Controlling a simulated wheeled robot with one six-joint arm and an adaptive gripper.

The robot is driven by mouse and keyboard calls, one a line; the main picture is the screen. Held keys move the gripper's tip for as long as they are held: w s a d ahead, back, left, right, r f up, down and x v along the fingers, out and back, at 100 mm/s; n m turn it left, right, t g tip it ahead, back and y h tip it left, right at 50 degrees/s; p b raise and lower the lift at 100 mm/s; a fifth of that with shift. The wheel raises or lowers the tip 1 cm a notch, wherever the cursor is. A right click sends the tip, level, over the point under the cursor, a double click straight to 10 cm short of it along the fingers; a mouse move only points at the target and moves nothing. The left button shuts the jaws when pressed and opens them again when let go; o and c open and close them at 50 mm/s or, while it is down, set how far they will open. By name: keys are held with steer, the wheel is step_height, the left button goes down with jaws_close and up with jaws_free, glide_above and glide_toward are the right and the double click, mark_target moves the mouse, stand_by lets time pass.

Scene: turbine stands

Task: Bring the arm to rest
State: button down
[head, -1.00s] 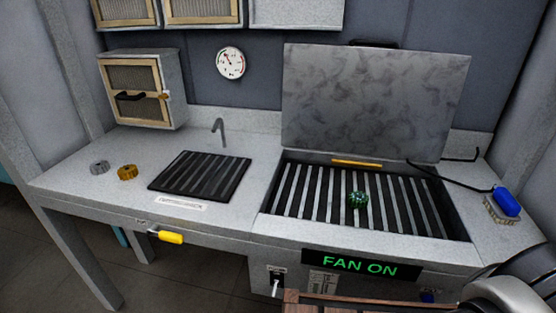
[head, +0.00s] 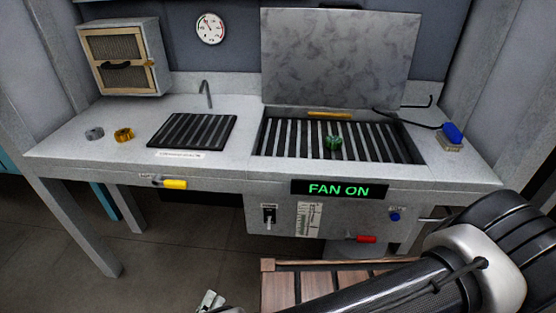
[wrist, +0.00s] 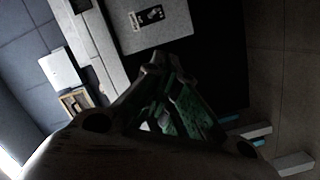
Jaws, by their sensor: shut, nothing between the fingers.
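My arm (head: 400,285) reaches from the right edge across the bottom of the head view. A small metallic piece at the bottom edge there looks like the tip of my gripper (head: 209,301). In the wrist view my gripper (wrist: 153,64) has its fingers drawn together at the tips, with nothing held. It is in front of the bench and below its top, apart from it. The rest of the gripper is cut off in the head view.
The grey bench (head: 75,146) carries a lidded grille (head: 290,140) with a green object (head: 333,142) on it. A lit FAN ON sign (head: 340,189) and a red handle (head: 365,239) are on its front. A wooden slatted piece (head: 285,290) lies below my arm.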

steer(key=d+n+g+h, duration=0.4)
steer(key=d+n, duration=0.4)
steer(key=d, duration=0.1)
steer(key=w+d+r+m+g+y, duration=0.1)
steer(key=w+d+r+g, duration=0.35)
steer(key=r, duration=0.55)
steer(key=w+d+r+m+g+y, duration=0.1)
steer(key=w+d+r+g, duration=0.35)
steer(key=r, duration=0.55)
steer(key=w+d+r+m+g, duration=0.1)
steer(key=w+d+r+g, duration=0.25)
steer(key=d+r, duration=0.45)
steer(key=s+d+r+m+t+y, duration=0.2)
steer(key=d+r+m, duration=0.4)
steer(key=d+r, duration=0.5)
steer(key=s+d+r+m+t+y, duration=0.2)
steer(key=d+r+m+y, duration=0.3)
steer(key=d+r, duration=0.6)
steer(key=d+m, duration=0.1)
steer(key=d, duration=0.4)
steer(key=shift+s+d+m, duration=0.4)
